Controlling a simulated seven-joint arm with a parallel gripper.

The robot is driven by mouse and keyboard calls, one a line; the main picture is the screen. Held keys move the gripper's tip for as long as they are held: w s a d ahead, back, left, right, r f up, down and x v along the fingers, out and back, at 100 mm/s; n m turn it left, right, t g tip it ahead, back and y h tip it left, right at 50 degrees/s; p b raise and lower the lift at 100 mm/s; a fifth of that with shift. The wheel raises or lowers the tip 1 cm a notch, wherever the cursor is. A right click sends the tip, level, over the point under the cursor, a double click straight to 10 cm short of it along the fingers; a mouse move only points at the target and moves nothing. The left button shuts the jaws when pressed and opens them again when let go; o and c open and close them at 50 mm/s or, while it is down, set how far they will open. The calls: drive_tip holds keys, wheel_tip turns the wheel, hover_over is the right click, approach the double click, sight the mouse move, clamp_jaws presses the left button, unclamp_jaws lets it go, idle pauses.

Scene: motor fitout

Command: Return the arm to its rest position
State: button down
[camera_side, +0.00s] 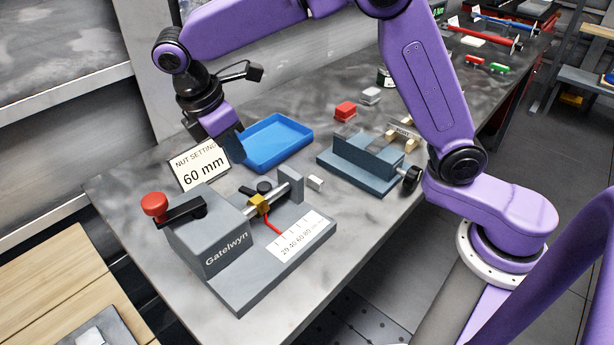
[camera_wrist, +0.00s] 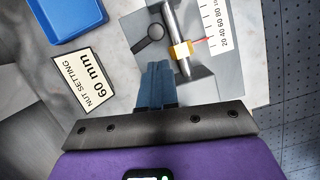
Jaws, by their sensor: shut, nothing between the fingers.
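My purple arm arches over the grey bench. The grey Gatelwyn fixture (camera_side: 223,236) stands in front, with a red knob (camera_side: 154,206), a metal rod and a yellow nut (camera_side: 258,204) on the rod. The yellow nut also shows in the wrist view (camera_wrist: 181,50), beside a printed scale (camera_wrist: 222,28).
The blue tray (camera_side: 303,148) looks empty. A small light block (camera_side: 315,182) lies by the fixture. Red and green parts lie farther back.

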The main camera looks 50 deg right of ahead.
drive_tip(key=s+d+f+m+y, duration=0.1)
drive_tip(key=s+d+y, duration=0.1)
drive_tip(key=s+d, duration=0.6)
drive_tip(key=s+d+f+m+y, duration=0.1)
drive_tip(key=s+d, duration=0.8)
drive_tip(key=s, duration=1)
drive_tip(key=shift+s+d+f+m+t+y, duration=0.15)
drive_tip(key=shift+d+f+m+t+y, duration=0.2)
drive_tip(key=shift+m+y, duration=0.2)
